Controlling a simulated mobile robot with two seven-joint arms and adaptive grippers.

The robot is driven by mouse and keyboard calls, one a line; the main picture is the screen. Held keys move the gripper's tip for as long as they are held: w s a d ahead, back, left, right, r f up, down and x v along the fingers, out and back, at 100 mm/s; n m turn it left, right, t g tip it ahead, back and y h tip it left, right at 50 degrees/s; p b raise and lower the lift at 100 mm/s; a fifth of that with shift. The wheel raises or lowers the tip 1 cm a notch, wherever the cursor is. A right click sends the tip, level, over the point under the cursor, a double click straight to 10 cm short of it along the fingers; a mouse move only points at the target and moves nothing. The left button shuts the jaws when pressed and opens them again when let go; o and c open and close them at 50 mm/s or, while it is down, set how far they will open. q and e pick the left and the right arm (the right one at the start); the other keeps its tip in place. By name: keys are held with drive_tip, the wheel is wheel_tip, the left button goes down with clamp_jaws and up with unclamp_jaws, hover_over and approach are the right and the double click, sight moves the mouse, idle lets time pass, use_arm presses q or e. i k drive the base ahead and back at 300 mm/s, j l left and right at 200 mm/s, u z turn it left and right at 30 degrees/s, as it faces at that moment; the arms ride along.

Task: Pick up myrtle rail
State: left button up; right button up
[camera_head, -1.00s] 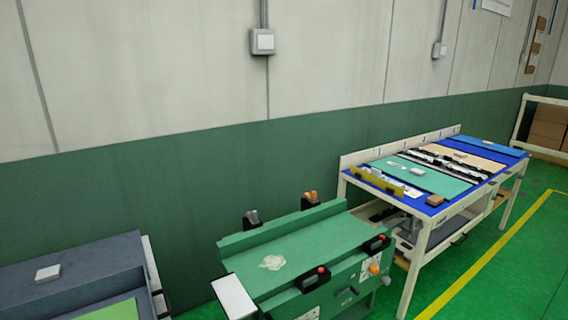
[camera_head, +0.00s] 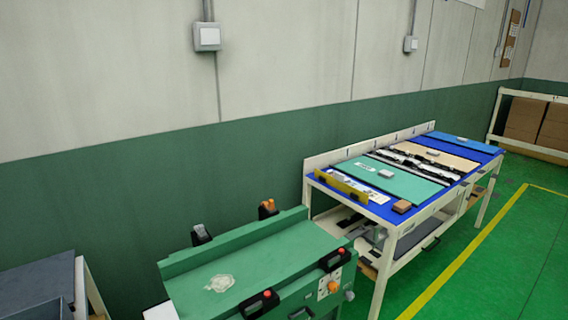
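I cannot tell for sure which piece is the myrtle rail. A long table (camera_head: 388,216) with a blue top stands at the right. On it lie a green panel (camera_head: 400,184), dark and silver strips (camera_head: 412,161), a tan panel (camera_head: 445,155) and a blue panel (camera_head: 466,144). Neither of my grippers shows in the head view.
A green machine (camera_head: 262,255) with dark and red-topped knobs stands between me and the table. A grey bench (camera_head: 36,283) is at the lower left. Cardboard boxes (camera_head: 537,122) sit on a rack at the far right. Green floor (camera_head: 450,270) with a yellow line is clear at the right.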

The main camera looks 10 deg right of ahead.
sight(431, 163)
drive_tip(key=i+l+z, duration=0.15)
drive_tip(key=l+z, duration=0.25)
drive_tip(key=i+l+z, duration=0.2)
drive_tip(key=z, duration=0.2)
drive_tip(key=i+l+z, duration=0.15)
drive_tip(key=z, duration=0.25)
drive_tip(key=i+l+z, duration=0.35)
drive_tip(key=i, duration=0.4)
drive_tip(key=i+j+z, duration=0.1)
drive_tip(key=i+z, duration=0.2)
drive_tip(key=i, duration=0.45)
drive_tip(key=i+l+u, duration=0.15)
drive_tip(key=i+u, duration=0.25)
drive_tip(key=i, duration=0.15)
drive_tip(key=i+l+u, duration=0.35)
drive_tip(key=i, duration=0.2)
drive_tip(key=i+l+u, duration=0.4)
drive_tip(key=i+j, duration=0.05)
drive_tip(key=i, duration=0.05)
